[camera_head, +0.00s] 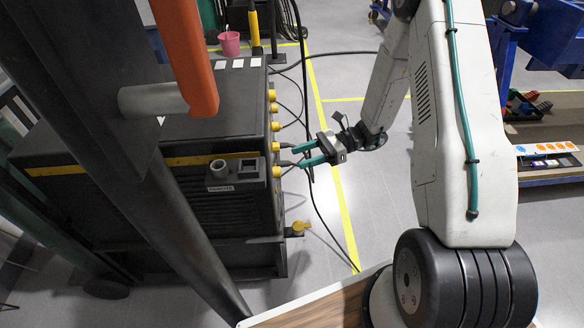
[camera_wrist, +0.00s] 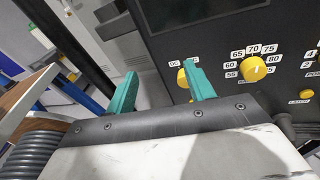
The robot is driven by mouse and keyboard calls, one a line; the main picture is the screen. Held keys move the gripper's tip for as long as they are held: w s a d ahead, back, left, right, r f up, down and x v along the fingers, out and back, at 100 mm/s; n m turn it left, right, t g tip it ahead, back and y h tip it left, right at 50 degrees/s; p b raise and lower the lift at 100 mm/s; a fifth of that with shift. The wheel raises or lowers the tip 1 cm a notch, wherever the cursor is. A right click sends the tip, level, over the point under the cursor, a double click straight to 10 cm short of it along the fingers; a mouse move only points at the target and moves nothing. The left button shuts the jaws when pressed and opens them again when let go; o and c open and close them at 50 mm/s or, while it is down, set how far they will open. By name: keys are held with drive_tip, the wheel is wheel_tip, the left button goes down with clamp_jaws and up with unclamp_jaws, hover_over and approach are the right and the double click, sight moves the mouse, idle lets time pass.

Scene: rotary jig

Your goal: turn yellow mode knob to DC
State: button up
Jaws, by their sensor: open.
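In the wrist view, a yellow knob (camera_wrist: 183,78) sits on the black panel with a small white DC label (camera_wrist: 174,64) at its upper left. Its right side and any other labels there are hidden by a teal finger, and I cannot make out where its pointer stands. My gripper (camera_wrist: 162,82) is open and empty, with the right finger in front of the knob and the left finger well left of it. In the head view, my gripper (camera_head: 297,157) is open close to the machine's knob side; which knob there is the mode knob I cannot tell.
A dial knob (camera_wrist: 254,68) with number labels sits right of the mode knob, with a smaller yellow knob (camera_wrist: 306,94) farther right. The dark machine (camera_head: 210,215) carries several yellow knobs on its side. A cable (camera_head: 318,210) hangs near my gripper. The floor right of the machine is partly clear.

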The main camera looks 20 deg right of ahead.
sight(277, 173)
wheel_tip(277, 173, down, 7)
drive_tip(key=w+d+m+t, duration=0.1)
drive_tip(key=d+m+t, duration=0.1)
drive_tip(key=m+t, duration=0.15)
drive_tip(key=x, duration=0.7)
drive_tip(key=shift+a+y, duration=0.3)
drive_tip(key=shift+a, duration=0.1)
drive_tip(key=shift+m, duration=0.25)
drive_tip(key=c, duration=1)
